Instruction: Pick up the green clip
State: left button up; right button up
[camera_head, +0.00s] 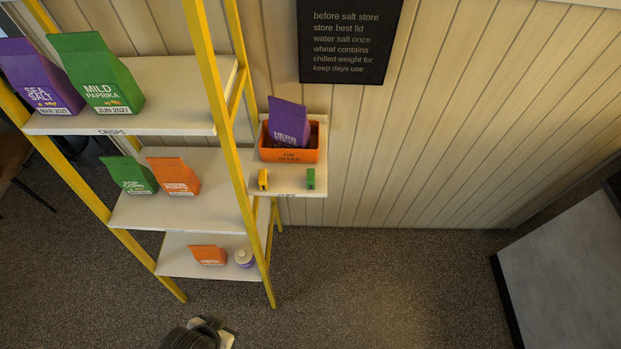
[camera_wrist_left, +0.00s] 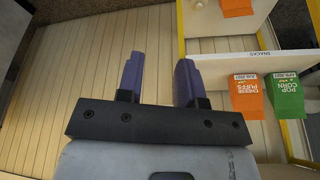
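The green clip (camera_head: 310,178) stands upright on the right part of a small white side shelf (camera_head: 288,189), in front of an orange bin. It does not show in the left wrist view. My left gripper (camera_wrist_left: 158,72) is open, its two purple-grey fingers apart with nothing between them. In the head view, only a dark and pale part of my arm shows at the bottom edge, low and well away from the clip. My right gripper is not in view.
A yellow clip (camera_head: 263,179) stands left of the green one. The orange bin (camera_head: 290,156) holds a purple bag (camera_head: 288,122). A yellow-framed rack (camera_head: 232,140) with several bags stands to the left. A grey-topped unit (camera_head: 565,275) is at right. Floor between is clear.

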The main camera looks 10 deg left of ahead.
pick_arm(q)
jog(key=o, duration=0.4)
jog(key=shift+d, duration=0.1)
